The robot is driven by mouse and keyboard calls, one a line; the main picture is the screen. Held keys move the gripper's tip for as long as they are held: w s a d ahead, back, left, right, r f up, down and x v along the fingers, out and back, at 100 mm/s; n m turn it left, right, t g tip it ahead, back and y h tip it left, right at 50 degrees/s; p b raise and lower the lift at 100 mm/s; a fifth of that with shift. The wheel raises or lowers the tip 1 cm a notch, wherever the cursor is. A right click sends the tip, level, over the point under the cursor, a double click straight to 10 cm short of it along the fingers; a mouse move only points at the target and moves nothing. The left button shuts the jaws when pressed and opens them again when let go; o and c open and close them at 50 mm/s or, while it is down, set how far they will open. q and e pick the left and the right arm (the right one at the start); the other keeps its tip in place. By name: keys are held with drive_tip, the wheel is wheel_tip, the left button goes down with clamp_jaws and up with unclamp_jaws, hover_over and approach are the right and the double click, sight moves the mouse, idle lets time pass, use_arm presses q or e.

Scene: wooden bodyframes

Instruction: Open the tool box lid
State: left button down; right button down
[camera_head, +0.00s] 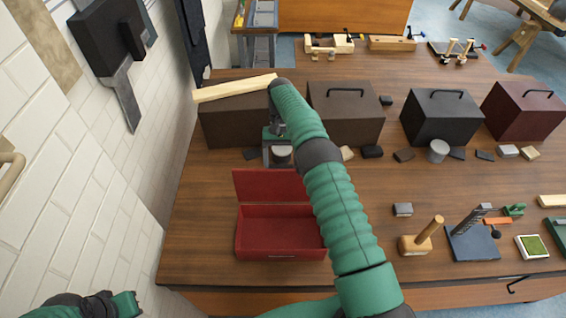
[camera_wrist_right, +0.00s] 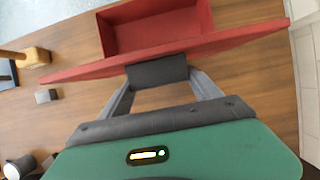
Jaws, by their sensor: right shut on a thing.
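The red tool box (camera_head: 280,240) stands on the wooden bench. Its red lid (camera_head: 262,185) is raised and stands up at the back of the box, so the inside shows, and it looks empty. In the right wrist view the lid (camera_wrist_right: 90,70) crosses the picture with the open box (camera_wrist_right: 155,30) beyond it. My right gripper (camera_wrist_right: 157,72) is shut at the middle of the lid's edge; the grip itself is partly hidden. In the head view my right arm hides the lid's right side. My left gripper (camera_head: 118,304) is at the lower left, apart from the box, its fingers unclear.
Dark lidded boxes (camera_head: 345,112) and (camera_head: 442,117) and a maroon one (camera_head: 523,110) stand at the back. A wooden mallet (camera_head: 420,240) and a blue tool base (camera_head: 472,243) lie to the right. A tiled wall (camera_head: 80,170) borders the bench on the left.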

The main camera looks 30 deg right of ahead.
drive_tip(key=shift+f, duration=0.2)
drive_tip(key=shift+c, duration=2.2)
unclamp_jaws()
drive_tip(key=o, duration=0.3)
drive_tip(key=shift+r, duration=0.1)
